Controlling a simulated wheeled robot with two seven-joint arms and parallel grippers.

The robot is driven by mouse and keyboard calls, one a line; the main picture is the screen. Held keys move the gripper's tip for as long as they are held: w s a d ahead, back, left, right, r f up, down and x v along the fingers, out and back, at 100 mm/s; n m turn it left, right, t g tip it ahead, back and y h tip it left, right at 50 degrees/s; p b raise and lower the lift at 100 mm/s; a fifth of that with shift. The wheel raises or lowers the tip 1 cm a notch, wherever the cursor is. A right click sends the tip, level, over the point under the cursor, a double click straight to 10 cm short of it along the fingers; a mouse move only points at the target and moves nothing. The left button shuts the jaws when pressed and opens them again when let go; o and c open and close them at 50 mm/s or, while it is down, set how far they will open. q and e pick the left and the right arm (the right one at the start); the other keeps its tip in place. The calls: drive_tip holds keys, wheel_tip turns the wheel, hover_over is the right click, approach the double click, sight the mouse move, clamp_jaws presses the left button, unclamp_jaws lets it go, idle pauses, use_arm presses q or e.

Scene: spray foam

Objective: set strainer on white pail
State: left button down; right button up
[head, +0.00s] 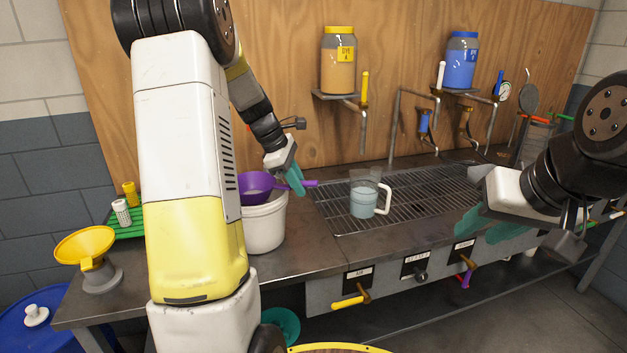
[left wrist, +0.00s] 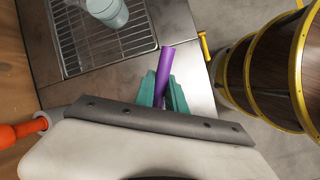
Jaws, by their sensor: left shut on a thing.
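The purple strainer (head: 256,183) is at the mouth of the white pail (head: 265,226), its bowl overlapping the pail's rim. I cannot tell whether it rests on the rim or hovers just above it. My left gripper (head: 295,182) is shut on the strainer's handle, to the right of the bowl and above the pail's right side. The purple handle (left wrist: 165,72) shows between the teal fingers (left wrist: 163,92) in the left wrist view, where the bowl and pail are hidden. My right gripper (head: 487,226) is open and empty over the bench's front edge at the right.
A clear pitcher (head: 364,200) of pale blue liquid stands on the wire drain rack (head: 420,190). A yellow funnel (head: 86,245) stands at the bench's left end. Yellow and blue dye jars (head: 338,68) sit on wall shelves. Valve handles (head: 347,303) stick out along the bench front.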

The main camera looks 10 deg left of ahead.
sight(314, 182)
use_arm(q)
drive_tip(key=shift+f, duration=0.6)
drive_tip(key=c, duration=1.3)
unclamp_jaws()
drive_tip(key=shift+w+d, duration=0.1)
drive_tip(key=shift+d, duration=2.4)
drive_tip(key=shift+r, duration=0.1)
